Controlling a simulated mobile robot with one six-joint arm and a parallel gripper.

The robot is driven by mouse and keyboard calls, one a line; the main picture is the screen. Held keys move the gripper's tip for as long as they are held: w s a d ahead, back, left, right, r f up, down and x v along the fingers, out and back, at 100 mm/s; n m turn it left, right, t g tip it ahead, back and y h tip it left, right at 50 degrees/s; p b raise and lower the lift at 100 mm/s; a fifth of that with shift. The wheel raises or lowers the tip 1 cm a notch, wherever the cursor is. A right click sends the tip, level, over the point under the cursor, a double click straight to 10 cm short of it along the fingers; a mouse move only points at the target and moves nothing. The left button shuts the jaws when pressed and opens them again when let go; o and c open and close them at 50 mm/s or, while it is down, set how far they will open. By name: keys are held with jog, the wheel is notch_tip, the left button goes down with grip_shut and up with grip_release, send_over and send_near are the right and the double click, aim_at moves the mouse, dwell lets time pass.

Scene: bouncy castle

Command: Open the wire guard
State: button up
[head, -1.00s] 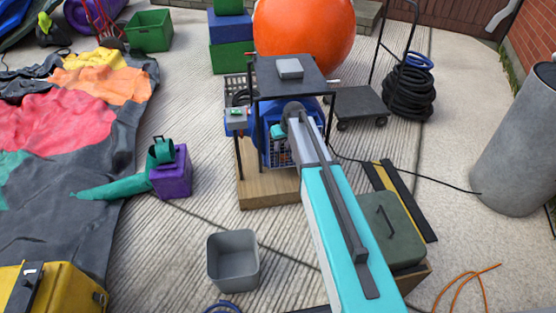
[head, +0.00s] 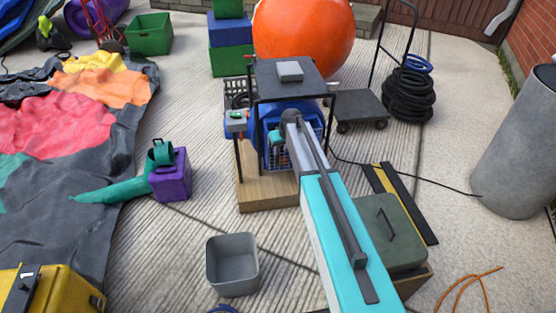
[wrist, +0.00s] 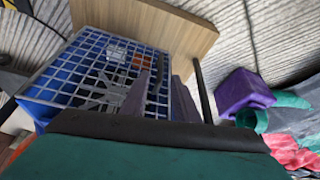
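The wire guard (wrist: 92,62) is a pale grid over the front of a blue machine under a black stand. In the wrist view it fills the left and middle, and it looks closed. A small part of the guard (head: 274,158) shows in the head view left of my arm. My gripper (wrist: 160,92) is close in front of the guard's right part, its two grey-purple fingers apart. A dark upright bar (wrist: 159,72) shows between the fingers; I cannot tell whether they touch it. The fingertips are hidden in the head view.
A black stand leg (wrist: 204,92) is just right of the fingers. The wooden base (head: 264,193) lies below. A purple block (head: 171,175), a grey bin (head: 232,263) and a green-lidded box (head: 388,232) stand around.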

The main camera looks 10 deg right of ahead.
aim_at(278, 157)
jog(key=b+x, duration=0.1)
jog(key=x, duration=0.8)
jog(key=shift+w+a+f, duration=0.1)
jog(key=shift+f, duration=0.2)
grip_shut()
